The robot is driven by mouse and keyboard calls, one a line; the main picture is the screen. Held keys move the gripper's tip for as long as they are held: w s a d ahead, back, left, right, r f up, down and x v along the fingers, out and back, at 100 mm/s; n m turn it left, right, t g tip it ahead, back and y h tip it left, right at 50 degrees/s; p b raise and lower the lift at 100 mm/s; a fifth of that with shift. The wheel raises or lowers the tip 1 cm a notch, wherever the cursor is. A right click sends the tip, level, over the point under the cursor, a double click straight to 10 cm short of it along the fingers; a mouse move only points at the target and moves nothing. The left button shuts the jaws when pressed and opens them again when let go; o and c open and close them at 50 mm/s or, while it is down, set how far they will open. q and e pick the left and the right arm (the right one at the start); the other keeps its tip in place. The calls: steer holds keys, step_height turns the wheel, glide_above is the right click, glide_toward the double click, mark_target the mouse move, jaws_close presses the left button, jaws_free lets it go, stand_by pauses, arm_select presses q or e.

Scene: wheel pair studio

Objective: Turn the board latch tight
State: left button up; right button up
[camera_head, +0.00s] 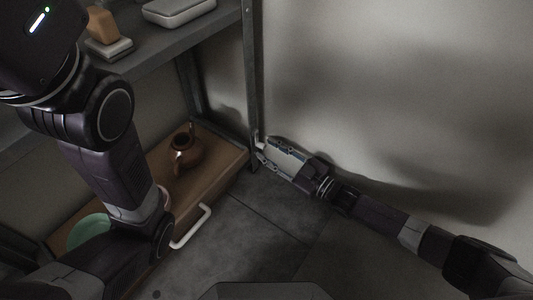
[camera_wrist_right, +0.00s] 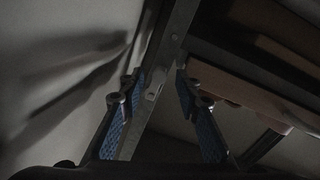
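A small pale piece (camera_head: 259,142), which looks like the latch, sits low on the grey metal post (camera_head: 250,90) in the head view. In the right wrist view a small light latch piece (camera_wrist_right: 154,91) shows on the post, between my fingers. My right gripper (camera_head: 264,149) reaches in from the right, close to the post. The wrist view shows its two blue-padded fingers (camera_wrist_right: 160,80) apart, with no visible contact on the latch. I cannot tell the latch's exact turn angle. My left arm crosses the left side of the head view; its gripper is out of frame.
A brown wooden board or drawer front (camera_head: 225,165) carries a brown teapot (camera_head: 187,154) and a green dish (camera_head: 90,232). A white handle (camera_head: 191,228) sticks out at its front. A grey shelf (camera_head: 150,58) is above. A pale wall (camera_head: 400,80) stands at right; floor is clear.

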steer(key=shift+x, duration=0.8)
jaws_close()
